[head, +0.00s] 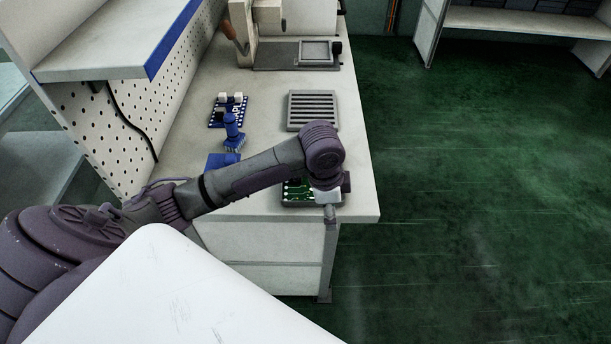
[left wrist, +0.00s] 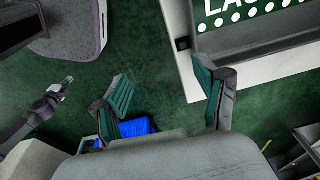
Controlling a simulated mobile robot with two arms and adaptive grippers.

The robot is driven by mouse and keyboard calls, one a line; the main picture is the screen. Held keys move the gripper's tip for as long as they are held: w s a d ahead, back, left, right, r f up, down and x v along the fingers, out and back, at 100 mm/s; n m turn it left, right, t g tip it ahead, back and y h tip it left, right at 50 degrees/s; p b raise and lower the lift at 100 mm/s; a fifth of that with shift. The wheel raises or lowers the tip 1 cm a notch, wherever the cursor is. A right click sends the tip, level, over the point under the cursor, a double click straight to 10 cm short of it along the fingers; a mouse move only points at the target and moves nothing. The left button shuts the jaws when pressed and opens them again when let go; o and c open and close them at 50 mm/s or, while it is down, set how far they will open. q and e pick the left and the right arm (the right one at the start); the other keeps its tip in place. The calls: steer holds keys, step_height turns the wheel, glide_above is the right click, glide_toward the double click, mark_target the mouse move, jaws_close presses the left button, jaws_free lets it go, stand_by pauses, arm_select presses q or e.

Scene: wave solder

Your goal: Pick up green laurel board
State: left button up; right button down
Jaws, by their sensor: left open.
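The green board (head: 297,187) lies in a dark tray at the near right corner of the bench, partly covered by my left arm in the head view. In the left wrist view, part of the green board (left wrist: 250,8) with large white letters and white dots shows at the top right, cut off by the frame. My left gripper (left wrist: 168,92) is open and empty, its green-padded fingers wide apart. It is beside the board, with mostly floor between the fingers. In the head view its jaws are hard to make out below the wrist. No right gripper jaws can be made out.
A blue board (head: 217,117), a blue part (head: 234,141) and a grey slotted tray (head: 312,108) stand farther back on the bench (head: 275,80). A machine is at the back. A pegboard wall with a shelf (head: 110,55) bounds the left. Open floor lies right.

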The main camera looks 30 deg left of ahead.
arm_select(q)
step_height(320, 180, up, 6)
steer(key=y, duration=0.1)
glide_above(301, 190)
steer(key=w+d, duration=0.1)
steer(key=d, duration=0.2)
steer(key=w+a+r+g, duration=0.1)
steer(key=w+a+r, duration=0.1)
steer(key=a+r, duration=0.25)
steer(key=f, duration=0.8)
steer(key=shift+a+f+p, duration=0.1)
steer(key=shift+a+p, duration=0.2)
steer(key=shift+a, duration=0.1)
steer(key=shift+f, duration=0.6)
step_height(301, 190, down, 4)
steer(key=shift+f+p, duration=0.15)
steer(key=shift+p, duration=0.4)
arm_select(e)
steer(key=shift+a+r, duration=0.1)
steer(key=shift+r, duration=0.75)
arm_select(q)
steer(key=shift+c, duration=0.3)
jaws_close()
arm_select(e)
steer(key=shift+a, duration=0.1)
